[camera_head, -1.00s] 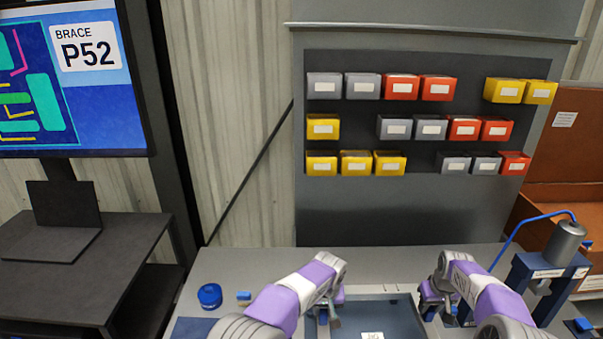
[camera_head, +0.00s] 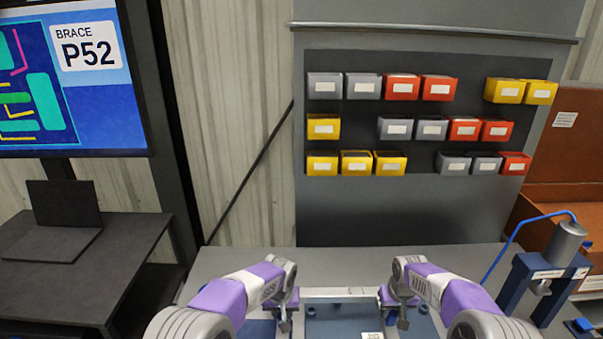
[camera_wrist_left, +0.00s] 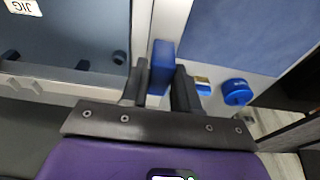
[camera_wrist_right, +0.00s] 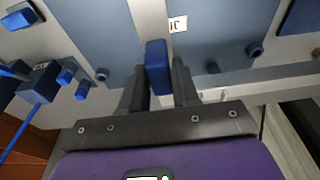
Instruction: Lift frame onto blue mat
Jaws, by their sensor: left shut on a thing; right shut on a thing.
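The pale metal frame (camera_head: 340,293) is held between my two grippers over the worktop. My left gripper (camera_head: 285,312) is shut on a blue grip block (camera_wrist_left: 160,66) on the frame's left side. My right gripper (camera_head: 397,308) is shut on a matching blue grip block (camera_wrist_right: 157,66) on the right side. The frame overlaps the blue-grey jig board (camera_wrist_left: 60,45), whose JIG label shows in part. The blue mat (camera_wrist_left: 262,32) lies to the right of the left gripper in the left wrist view. In the head view, my left arm hides most of the mat.
A round blue cap (camera_wrist_left: 236,92) and a small blue-and-yellow item (camera_wrist_left: 203,84) are close to the left gripper. A blue press (camera_head: 545,275) with a hose stands at the right. A bin rack (camera_head: 400,215) rises behind the worktop (camera_head: 450,258).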

